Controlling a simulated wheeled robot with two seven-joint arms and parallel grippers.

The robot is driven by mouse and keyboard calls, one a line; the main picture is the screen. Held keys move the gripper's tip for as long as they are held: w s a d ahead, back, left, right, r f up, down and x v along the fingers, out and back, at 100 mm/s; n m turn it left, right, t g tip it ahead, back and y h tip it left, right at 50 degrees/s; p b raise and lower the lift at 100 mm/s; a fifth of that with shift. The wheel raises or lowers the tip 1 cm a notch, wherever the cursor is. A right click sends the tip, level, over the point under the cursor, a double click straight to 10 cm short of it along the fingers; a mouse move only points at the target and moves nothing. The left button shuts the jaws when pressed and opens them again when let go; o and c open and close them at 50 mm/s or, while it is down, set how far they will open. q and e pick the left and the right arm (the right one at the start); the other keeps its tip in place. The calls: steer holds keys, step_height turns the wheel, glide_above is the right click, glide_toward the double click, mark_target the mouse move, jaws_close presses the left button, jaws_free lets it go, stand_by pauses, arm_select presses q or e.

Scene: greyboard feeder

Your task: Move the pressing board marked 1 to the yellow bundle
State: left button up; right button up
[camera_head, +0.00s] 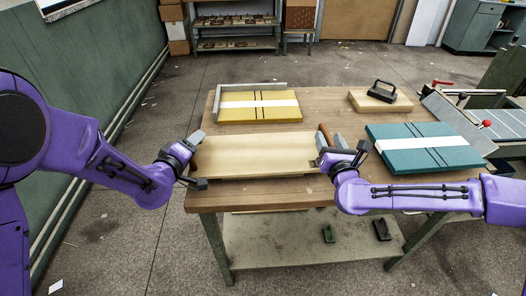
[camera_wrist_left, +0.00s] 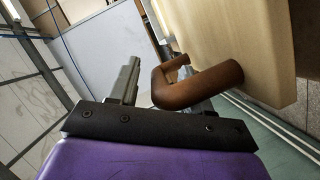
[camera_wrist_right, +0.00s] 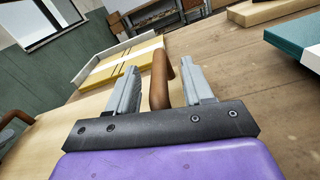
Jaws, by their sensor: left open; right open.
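The pressing board (camera_head: 255,155) is a pale wooden plank lying near the table's front left, with a brown handle at each end. No number is readable on it. The yellow bundle (camera_head: 235,113), with a white band and dark straps, lies just behind it. My left gripper (camera_head: 194,160) is open at the left end; the left handle (camera_wrist_left: 203,86) shows close at its fingers in the left wrist view. My right gripper (camera_head: 329,147) is open at the right end; the right handle (camera_wrist_right: 158,82) stands between its parted fingers in the right wrist view.
A grey angled fence (camera_head: 250,87) borders the yellow bundle's back and left sides. A teal bundle (camera_head: 440,155) lies at the right. A wooden block with a black handle (camera_head: 382,90) is behind it. A machine with a grey bed (camera_head: 505,122) stands at the far right.

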arm_select(q)
jaws_close()
arm_select(e)
jaws_close()
arm_select(q)
steer(key=shift+r, duration=0.15)
arm_select(e)
steer(key=shift+r, duration=0.15)
